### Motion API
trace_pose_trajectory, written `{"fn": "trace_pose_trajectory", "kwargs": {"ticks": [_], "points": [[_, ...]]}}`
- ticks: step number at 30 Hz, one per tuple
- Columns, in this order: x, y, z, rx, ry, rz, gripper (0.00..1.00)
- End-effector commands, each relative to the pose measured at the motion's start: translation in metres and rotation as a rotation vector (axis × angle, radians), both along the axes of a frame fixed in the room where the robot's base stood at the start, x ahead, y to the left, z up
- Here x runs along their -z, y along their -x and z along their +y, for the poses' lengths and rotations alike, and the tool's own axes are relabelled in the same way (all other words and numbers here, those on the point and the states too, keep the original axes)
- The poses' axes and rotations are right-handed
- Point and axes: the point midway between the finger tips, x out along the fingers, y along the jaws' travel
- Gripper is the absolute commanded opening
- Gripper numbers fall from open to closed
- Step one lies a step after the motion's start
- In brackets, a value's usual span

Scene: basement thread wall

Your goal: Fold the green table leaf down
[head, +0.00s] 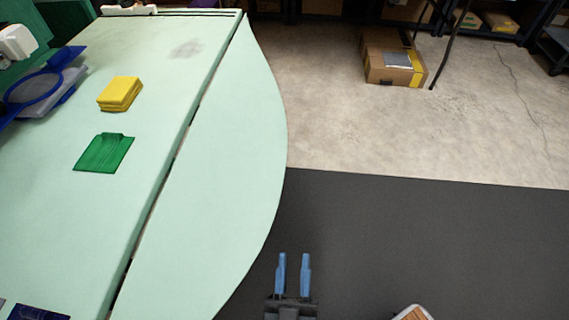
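The pale green table leaf (225,160) extends level from the right side of the green table (110,215), with a curved outer edge. A dark gap with a hinge line runs between the leaf and the table top. My gripper (293,258) is at the bottom middle, just right of the leaf's curved edge and apart from it in the picture. Its two blue fingers are spread apart with nothing between them. The underside of the leaf and any support under it are hidden.
On the table top lie a yellow folded cloth (120,93), a green cloth (104,153) and a blue round-framed item (35,92). A cardboard box (391,62) stands on the concrete floor at the back. The dark mat (430,230) right of the leaf is mostly clear.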

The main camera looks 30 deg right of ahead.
Motion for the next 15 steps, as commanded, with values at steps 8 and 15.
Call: {"fn": "trace_pose_trajectory", "kwargs": {"ticks": [8,15], "points": [[-0.024,-0.008,-0.002,-0.151,-0.050,0.023,0.08],[-0.056,-0.013,-0.008,-0.379,-0.107,0.116,0.00]]}}
